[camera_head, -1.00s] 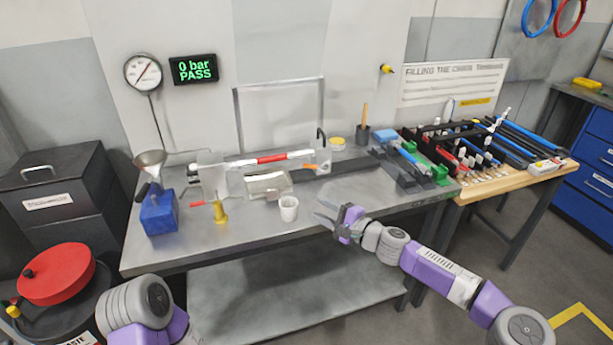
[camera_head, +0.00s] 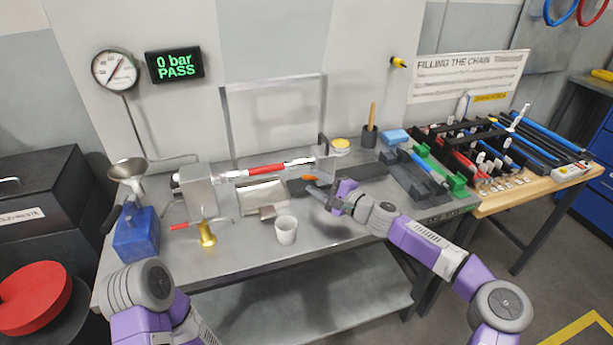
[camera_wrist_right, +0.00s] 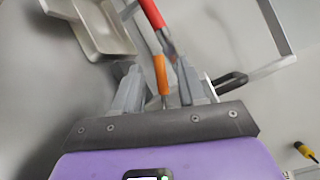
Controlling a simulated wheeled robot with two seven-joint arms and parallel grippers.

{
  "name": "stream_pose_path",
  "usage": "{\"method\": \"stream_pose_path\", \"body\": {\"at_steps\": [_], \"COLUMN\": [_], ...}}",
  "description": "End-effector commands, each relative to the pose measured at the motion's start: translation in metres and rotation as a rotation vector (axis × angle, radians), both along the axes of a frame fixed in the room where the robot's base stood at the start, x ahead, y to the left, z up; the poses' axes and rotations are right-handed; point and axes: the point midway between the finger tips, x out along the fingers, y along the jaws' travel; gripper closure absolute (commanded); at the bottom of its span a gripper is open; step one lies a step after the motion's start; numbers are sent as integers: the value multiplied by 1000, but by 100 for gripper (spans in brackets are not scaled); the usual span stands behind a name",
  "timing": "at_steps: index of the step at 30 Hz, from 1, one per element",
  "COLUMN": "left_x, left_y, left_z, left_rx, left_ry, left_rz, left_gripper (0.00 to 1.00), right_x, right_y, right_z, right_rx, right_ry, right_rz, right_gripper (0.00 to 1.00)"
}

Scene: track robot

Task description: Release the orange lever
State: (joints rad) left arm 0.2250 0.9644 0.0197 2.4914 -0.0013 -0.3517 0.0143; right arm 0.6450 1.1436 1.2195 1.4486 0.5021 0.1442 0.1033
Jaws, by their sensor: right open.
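The orange lever (camera_head: 309,178) shows as a short orange piece at the right end of the bench fixture, below the red and white tube (camera_head: 267,169). In the right wrist view the orange lever (camera_wrist_right: 161,75) lies between my open fingers, with the red tube section (camera_wrist_right: 152,13) beyond it. My right gripper (camera_head: 320,196) is open just in front of the lever; its fingers also show in the wrist view (camera_wrist_right: 158,88). I cannot tell whether they touch the lever. My left gripper is out of view.
A white cup (camera_head: 286,231) stands in front of the fixture, left of my right gripper. A brass valve with a red handle (camera_head: 206,232) and a blue container (camera_head: 136,232) are further left. The gauge display (camera_head: 175,66) reads 0 bar PASS. Coloured parts fill the racks at right.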

Motion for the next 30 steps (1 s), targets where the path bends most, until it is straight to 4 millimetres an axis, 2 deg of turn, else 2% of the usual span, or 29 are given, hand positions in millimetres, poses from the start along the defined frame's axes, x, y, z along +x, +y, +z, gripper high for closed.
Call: {"method": "stream_pose_path", "body": {"at_steps": [3,9,20,28,30], "left_x": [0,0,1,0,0], "left_y": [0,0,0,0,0], "left_z": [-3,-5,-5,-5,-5], "left_rx": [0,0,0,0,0], "left_ry": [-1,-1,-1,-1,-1], "left_rz": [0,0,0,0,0], "left_gripper": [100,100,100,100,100], "right_x": [12,25,28,28,28], "right_y": [15,28,31,31,31], "right_z": [0,-1,-1,-1,-1], "right_rx": [0,1,-1,0,0], "right_ry": [-1,0,1,0,0], "right_rz": [1,1,-1,-1,-1], "right_gripper": [59,59,59,100,100]}}
